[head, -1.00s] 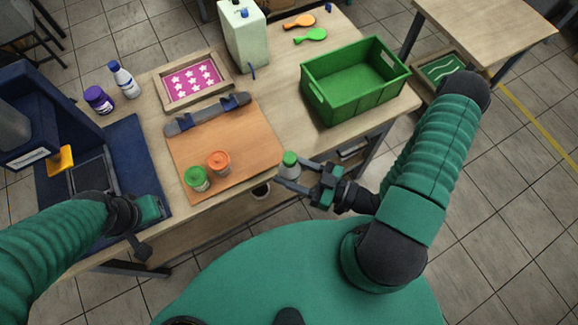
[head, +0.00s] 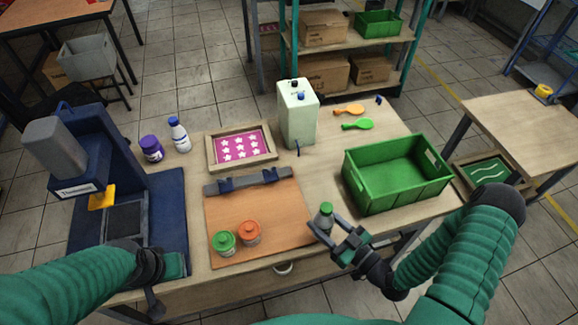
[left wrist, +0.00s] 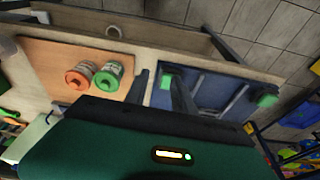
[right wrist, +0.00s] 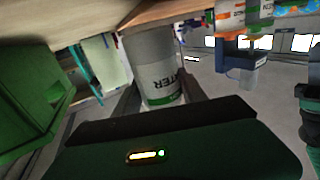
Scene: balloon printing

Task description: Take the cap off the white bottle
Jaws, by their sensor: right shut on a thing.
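A white bottle with a blue cap (head: 179,134) stands upright at the back left of the table, its cap on. No gripper is near it. My right gripper (head: 325,222) is shut on a small grey-white container with a green top (head: 325,215), at the table's front edge right of the wooden board. The container fills the space between the fingers in the right wrist view (right wrist: 155,75), where its label shows part of a word. My left gripper (left wrist: 158,80) is open and empty. It is low at the table's front left, partly hidden by my arm in the head view.
A green-lidded jar (head: 223,242) and an orange-lidded jar (head: 249,232) stand on the board (head: 280,215). A purple jar (head: 151,149) stands beside the white bottle. A blue press (head: 90,160) is at left, a green crate (head: 395,172) at right, and a framed screen (head: 212,152) behind the board.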

